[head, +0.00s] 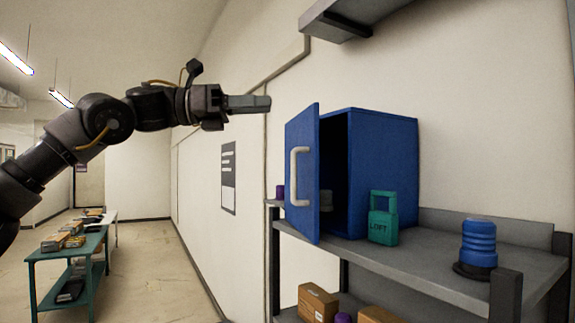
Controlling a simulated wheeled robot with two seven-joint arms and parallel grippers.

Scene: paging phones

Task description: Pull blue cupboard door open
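The blue cupboard (384,170) stands on a grey shelf (420,254) against the wall at the right. Its blue door (304,222) stands swung outward, and a dark gap into the inside shows at its right. A pale grey handle (294,176) is on the door's outer face. My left gripper (258,104) is in the air up and to the left of the door, apart from the handle. I see its fingers side-on, so the gap between them is hidden. It holds nothing that I can see. My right gripper is not in view.
A teal padlock-shaped object (383,226) marked LOFT stands in front of the cupboard. A blue ribbed object (478,244) is farther right. Brown boxes (317,302) are below. A grey wall shelf (345,20) overhangs above. A green table (65,252) stands far left, with clear floor beside it.

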